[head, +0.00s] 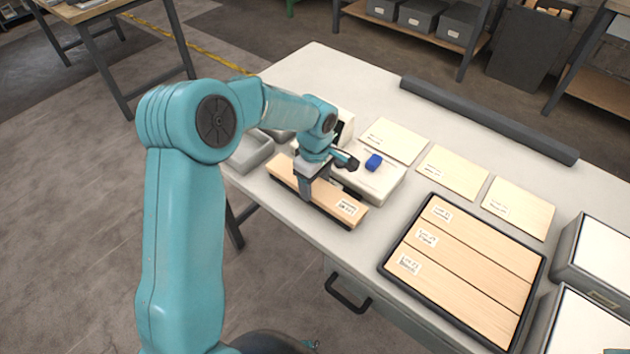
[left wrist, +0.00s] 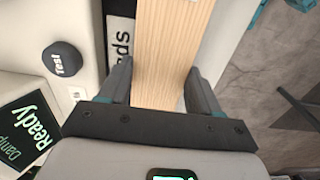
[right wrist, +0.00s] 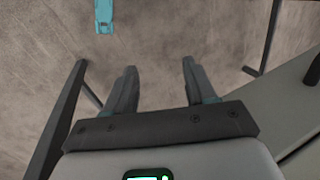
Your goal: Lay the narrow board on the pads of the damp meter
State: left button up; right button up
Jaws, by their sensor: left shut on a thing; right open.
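The narrow board (head: 283,174) is pale wood with a white label near its right end. My left gripper (head: 307,190) is shut across its middle; the left wrist view (left wrist: 158,85) shows the board (left wrist: 170,40) between both fingers. The board lies level along the near side of the white damp meter (head: 376,186), over a dark strip. I cannot tell if it touches the pads. The left wrist view shows the meter's "Ready" display (left wrist: 22,135), a dark "Test" button (left wrist: 62,60) and a partly hidden "…ds" label (left wrist: 121,45). My right gripper (right wrist: 159,72) is open and empty above the floor.
A black-rimmed tray (head: 386,266) holds three labelled boards. Three pale labelled panels (head: 451,172) lie behind it. A grey bin (head: 249,152) is left of the board. A dark bar (head: 485,117) lies along the back; grey boxes (head: 595,258) stand right.

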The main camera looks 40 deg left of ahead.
aim_at(315, 186)
pick_arm(q)
jog(key=shift+s+r, duration=0.15)
jog(key=o, duration=1.2)
jog(key=shift+f, duration=0.25)
jog(key=shift+c, duration=0.2)
jog(key=shift+r, duration=0.15)
jog(key=shift+r, duration=0.25)
notch_tip(315, 186, up, 12)
jog(key=shift+f, duration=0.15)
